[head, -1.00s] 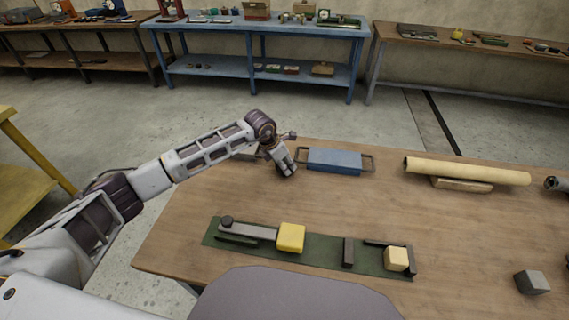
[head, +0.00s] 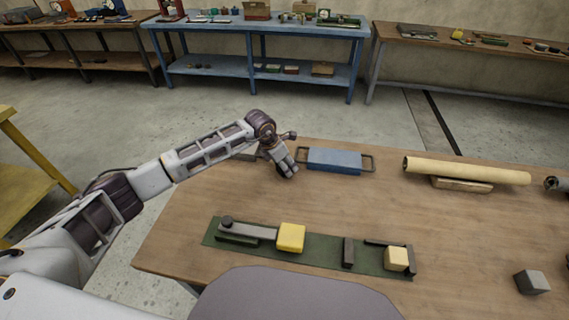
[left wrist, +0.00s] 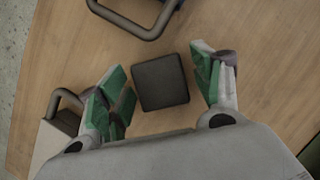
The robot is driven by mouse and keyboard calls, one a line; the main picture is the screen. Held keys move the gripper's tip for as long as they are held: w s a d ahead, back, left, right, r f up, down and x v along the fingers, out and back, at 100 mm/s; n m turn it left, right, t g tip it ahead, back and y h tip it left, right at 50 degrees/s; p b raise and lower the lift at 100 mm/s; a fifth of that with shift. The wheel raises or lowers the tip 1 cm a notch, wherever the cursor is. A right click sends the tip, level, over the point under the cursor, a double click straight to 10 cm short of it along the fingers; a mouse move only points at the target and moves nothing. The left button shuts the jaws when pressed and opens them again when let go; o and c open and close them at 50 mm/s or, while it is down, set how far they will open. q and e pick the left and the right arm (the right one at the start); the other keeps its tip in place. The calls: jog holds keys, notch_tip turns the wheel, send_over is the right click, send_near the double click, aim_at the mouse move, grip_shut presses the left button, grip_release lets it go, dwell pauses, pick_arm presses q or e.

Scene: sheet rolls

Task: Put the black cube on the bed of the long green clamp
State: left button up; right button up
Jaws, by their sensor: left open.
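The black cube (left wrist: 160,82) lies on the wooden table in the left wrist view, between the spread green-padded fingers of my left gripper (left wrist: 161,78). Gaps show on both sides of it, so the gripper is open. How far the fingertips are above the table I cannot tell. In the head view my left gripper (head: 287,170) is near the table's far left edge and hides the cube. My right gripper is out of view.
A blue box with handles (head: 335,159) stands just right of my left gripper. A grey handled box (left wrist: 53,143) is on its other side. A cream roll (head: 467,171) rests on a wooden support. The table's middle is clear.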

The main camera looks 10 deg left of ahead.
pick_arm(q)
jog(key=shift+v, duration=0.8)
jog(key=v, duration=1)
jog(key=shift+r, duration=0.25)
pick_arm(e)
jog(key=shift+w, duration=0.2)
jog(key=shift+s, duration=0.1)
pick_arm(q)
jog(key=shift+o, duration=0.4)
jog(key=shift+s+f, duration=0.1)
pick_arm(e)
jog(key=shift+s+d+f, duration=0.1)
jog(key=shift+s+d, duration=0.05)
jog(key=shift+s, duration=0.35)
